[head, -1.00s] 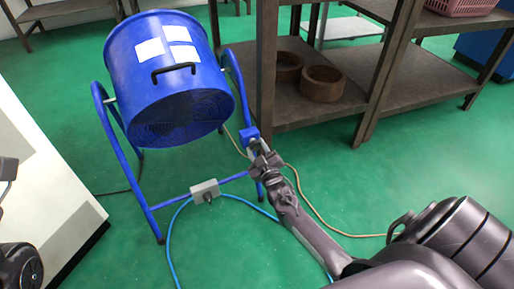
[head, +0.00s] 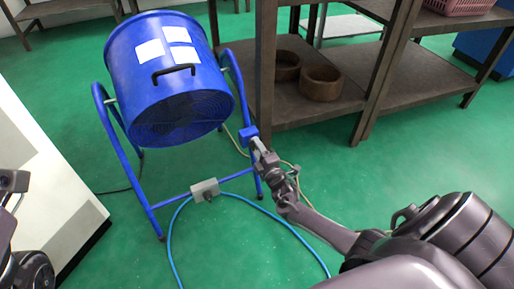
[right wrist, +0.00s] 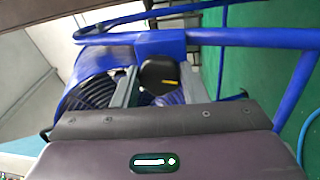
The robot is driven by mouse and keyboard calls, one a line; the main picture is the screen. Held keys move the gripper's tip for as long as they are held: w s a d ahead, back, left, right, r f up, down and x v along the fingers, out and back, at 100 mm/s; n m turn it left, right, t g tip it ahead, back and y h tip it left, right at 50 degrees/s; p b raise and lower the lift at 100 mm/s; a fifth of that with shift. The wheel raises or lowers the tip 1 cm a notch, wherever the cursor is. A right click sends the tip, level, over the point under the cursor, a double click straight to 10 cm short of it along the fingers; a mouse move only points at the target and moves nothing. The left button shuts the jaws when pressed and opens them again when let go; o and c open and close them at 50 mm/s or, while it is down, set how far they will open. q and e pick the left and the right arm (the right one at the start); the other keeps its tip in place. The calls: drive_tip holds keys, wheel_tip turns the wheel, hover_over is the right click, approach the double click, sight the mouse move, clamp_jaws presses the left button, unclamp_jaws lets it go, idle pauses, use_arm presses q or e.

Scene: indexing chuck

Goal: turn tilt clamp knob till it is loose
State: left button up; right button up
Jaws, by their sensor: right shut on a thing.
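The blue drum fan (head: 168,75) hangs tilted in its blue tubular stand (head: 119,155), its dark grille facing down. A blue clamp block (head: 247,133) sits on the stand's right side. My right gripper (head: 258,145) is at that block. In the right wrist view, the black clamp knob (right wrist: 160,74) with a small yellow mark is between the two grey fingers of my right gripper (right wrist: 160,88), which is shut on it. In the head view the gripper hides the knob. Part of my left gripper (head: 15,185) shows at the left edge; its fingertips are not clear.
A grey box (head: 205,189) is on the stand's lower bar. A blue cable (head: 171,235) loops over the green floor. A brown shelf (head: 325,110) with round wooden bowls stands close behind on the right. A white cabinet (head: 45,190) stands at the left.

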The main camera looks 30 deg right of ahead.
drive_tip(key=shift+d+n+y+p, duration=0.1)
drive_tip(key=shift+n+y+p, duration=0.5)
drive_tip(key=shift+n, duration=3.1)
drive_tip(key=o, duration=1)
drive_tip(key=shift+s+a+f+p, duration=0.15)
drive_tip(key=shift+s+p, duration=0.3)
drive_tip(key=shift+s, duration=0.85)
drive_tip(key=shift+s+f+p, duration=0.1)
drive_tip(key=shift+s+p, duration=0.4)
drive_tip(key=shift+s, duration=0.8)
drive_tip(key=shift+s+a+f+p, duration=0.15)
drive_tip(key=shift+s+p, duration=0.3)
drive_tip(key=shift+s, duration=0.85)
